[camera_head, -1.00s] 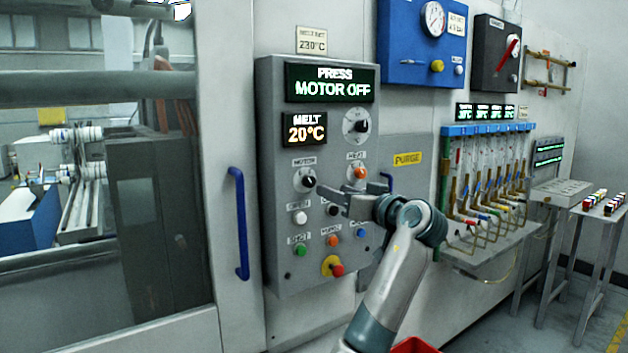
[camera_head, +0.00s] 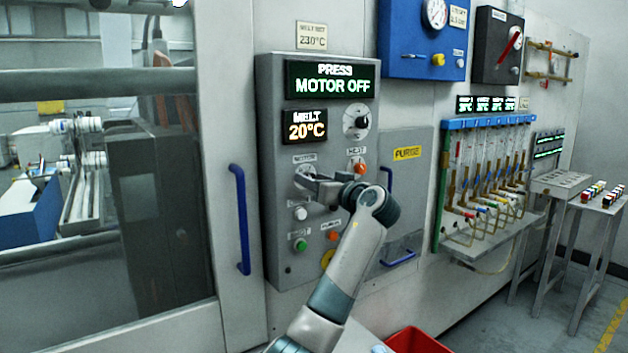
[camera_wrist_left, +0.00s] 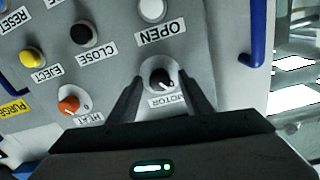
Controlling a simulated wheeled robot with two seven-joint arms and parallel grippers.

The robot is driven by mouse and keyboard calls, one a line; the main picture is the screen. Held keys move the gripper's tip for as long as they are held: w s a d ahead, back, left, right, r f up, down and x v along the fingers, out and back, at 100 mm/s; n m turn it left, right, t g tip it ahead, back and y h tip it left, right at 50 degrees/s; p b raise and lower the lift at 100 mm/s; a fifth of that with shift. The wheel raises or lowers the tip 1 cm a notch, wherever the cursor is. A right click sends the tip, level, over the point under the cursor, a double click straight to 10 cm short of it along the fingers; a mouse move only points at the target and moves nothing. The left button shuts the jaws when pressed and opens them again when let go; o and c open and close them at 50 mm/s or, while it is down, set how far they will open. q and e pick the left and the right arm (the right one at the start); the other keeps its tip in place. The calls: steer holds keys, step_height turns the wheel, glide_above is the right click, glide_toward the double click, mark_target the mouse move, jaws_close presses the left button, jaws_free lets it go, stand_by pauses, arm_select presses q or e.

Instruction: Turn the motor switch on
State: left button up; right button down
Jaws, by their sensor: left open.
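The motor switch is a black rotary knob on a pale round plate, labelled MOTOR. In the left wrist view the motor switch (camera_wrist_left: 161,80) lies between the tips of my left gripper (camera_wrist_left: 163,88), whose fingers stand apart on either side of it. Whether they touch it cannot be told. In the head view my left gripper (camera_head: 310,182) is at the grey control panel (camera_head: 270,120) and mostly covers the knob. The press display (camera_head: 331,80) reads MOTOR OFF. My right gripper is not in view.
The orange heat knob (camera_wrist_left: 69,105) is close beside the motor switch. White open (camera_wrist_left: 152,10) and black close (camera_wrist_left: 83,34) buttons are also near. A blue door handle (camera_head: 240,220) stands left of the panel. A red bin (camera_head: 415,342) is low on the right.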

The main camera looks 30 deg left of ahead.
arm_select(q)
steer(key=c, duration=1.1)
steer(key=shift+o, duration=0.2)
